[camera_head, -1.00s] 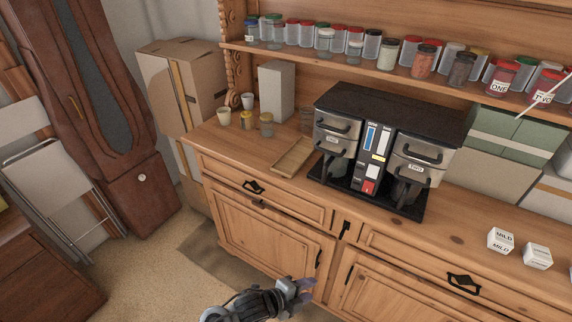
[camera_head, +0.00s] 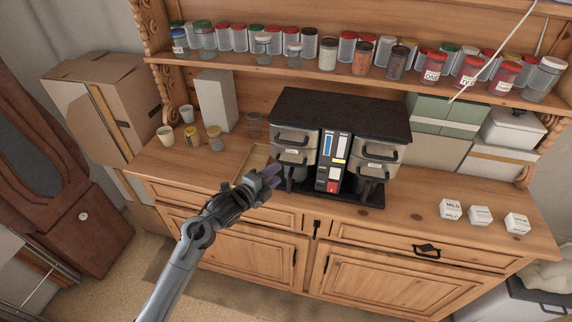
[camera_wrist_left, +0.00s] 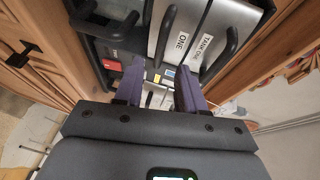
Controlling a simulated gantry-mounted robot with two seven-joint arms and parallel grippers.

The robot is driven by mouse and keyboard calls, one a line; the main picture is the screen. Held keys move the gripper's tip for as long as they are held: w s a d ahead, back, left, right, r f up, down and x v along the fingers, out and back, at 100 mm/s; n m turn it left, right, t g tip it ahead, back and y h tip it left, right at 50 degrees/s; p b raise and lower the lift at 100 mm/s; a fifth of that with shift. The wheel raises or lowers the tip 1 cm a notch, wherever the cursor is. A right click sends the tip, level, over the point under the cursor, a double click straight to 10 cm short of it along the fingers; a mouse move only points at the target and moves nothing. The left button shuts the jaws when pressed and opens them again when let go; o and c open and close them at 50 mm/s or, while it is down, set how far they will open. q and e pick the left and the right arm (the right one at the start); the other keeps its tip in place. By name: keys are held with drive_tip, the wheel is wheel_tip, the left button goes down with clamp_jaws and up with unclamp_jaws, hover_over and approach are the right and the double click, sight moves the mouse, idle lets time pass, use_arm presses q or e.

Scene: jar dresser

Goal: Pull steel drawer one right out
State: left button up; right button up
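The dark coffee machine (camera_head: 340,107) stands on the dresser top. Its left column has two steel fronts with black handles, an upper one (camera_head: 297,138) and a lower one (camera_head: 295,157). The left wrist view shows the steel front labelled ONE (camera_wrist_left: 183,38) beside another labelled TANK ONE (camera_wrist_left: 206,42); both appear closed. My left gripper (camera_head: 272,173) is in front of the lower left part of the machine. Its purple fingers (camera_wrist_left: 160,90) are apart with nothing seen between them, short of the ONE front and its handle. My right gripper is not in view.
A shallow wooden tray (camera_head: 250,160) lies left of the machine, partly behind my gripper. Cups and small jars (camera_head: 190,138) stand farther left. White labelled cubes (camera_head: 480,215) sit at the right. A shelf of jars (camera_head: 328,55) runs above.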

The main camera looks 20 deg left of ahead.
use_arm(q)
drive_tip(key=x, duration=0.6)
drive_tip(key=shift+w+p, duration=0.35)
drive_tip(key=shift+p, duration=0.1)
drive_tip(key=shift+d+f, duration=0.1)
clamp_jaws()
